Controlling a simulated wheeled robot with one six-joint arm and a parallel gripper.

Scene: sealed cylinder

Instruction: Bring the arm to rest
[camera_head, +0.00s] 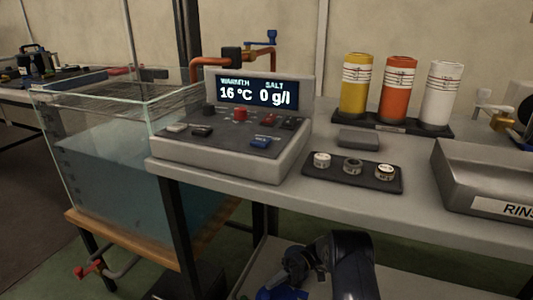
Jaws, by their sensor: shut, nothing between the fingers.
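Dark links of my arm (348,266) rise at the bottom edge, right of centre, in front of the bench and below its top. The arm is bent, and its lower part is cut off by the frame. My gripper's fingers do not show. The arm touches nothing that I can see on the bench top.
A grey bench (330,195) carries a control box (235,150) reading 16 °C and 0 g/l, a tray of three small round pieces (335,182), yellow, orange and white cylinders (398,88) and a rinse basin (480,185). A water tank (130,180) stands left.

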